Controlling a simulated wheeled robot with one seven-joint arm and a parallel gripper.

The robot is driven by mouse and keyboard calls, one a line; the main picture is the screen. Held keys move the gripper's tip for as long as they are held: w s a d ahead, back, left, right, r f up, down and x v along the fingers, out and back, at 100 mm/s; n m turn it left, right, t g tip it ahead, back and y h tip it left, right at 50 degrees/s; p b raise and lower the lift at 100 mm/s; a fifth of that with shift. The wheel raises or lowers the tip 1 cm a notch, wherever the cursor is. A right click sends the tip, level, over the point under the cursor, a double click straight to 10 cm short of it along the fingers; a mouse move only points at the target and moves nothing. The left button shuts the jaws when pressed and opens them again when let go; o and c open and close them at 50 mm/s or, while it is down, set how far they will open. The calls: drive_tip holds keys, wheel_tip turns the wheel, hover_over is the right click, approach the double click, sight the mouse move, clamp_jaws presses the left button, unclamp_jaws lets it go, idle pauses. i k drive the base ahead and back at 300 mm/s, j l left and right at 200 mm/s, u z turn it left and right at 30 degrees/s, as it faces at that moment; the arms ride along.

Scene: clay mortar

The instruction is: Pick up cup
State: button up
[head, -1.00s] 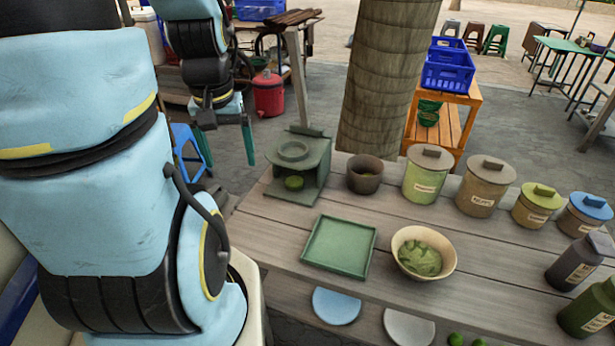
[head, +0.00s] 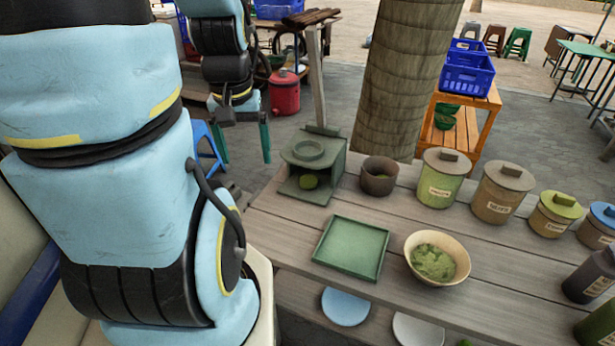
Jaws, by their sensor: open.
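A small dark brown cup (head: 378,184) stands upright on the wooden table, right of the grey-green stove-like box. My gripper (head: 245,158) hangs at the end of my pale blue arm, pointing down, left of the box and apart from the cup. Its two dark green fingers are spread with nothing between them.
A grey-green box with a round top (head: 309,150) stands between gripper and cup. A green square tray (head: 350,247) and a cream bowl of green paste (head: 437,276) lie in front. Lidded jars (head: 442,187) stand right of the cup; a tree trunk (head: 400,75) rises behind it.

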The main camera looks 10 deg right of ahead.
sight(309, 179)
drive_tip(key=k, duration=0.15)
drive_tip(key=k+u, duration=0.25)
drive_tip(key=u, duration=0.15)
drive_tip(key=k+j+u, duration=0.15)
drive_tip(key=u, duration=0.25)
drive_tip(key=k+l+u, duration=0.15)
drive_tip(key=l+u, duration=0.3)
drive_tip(key=k+l+u, duration=0.2)
drive_tip(key=u, duration=0.25)
drive_tip(key=k+l+u, duration=0.25)
drive_tip(key=u, duration=0.2)
drive_tip(key=k+l, duration=0.4)
drive_tip(key=l, duration=0.1)
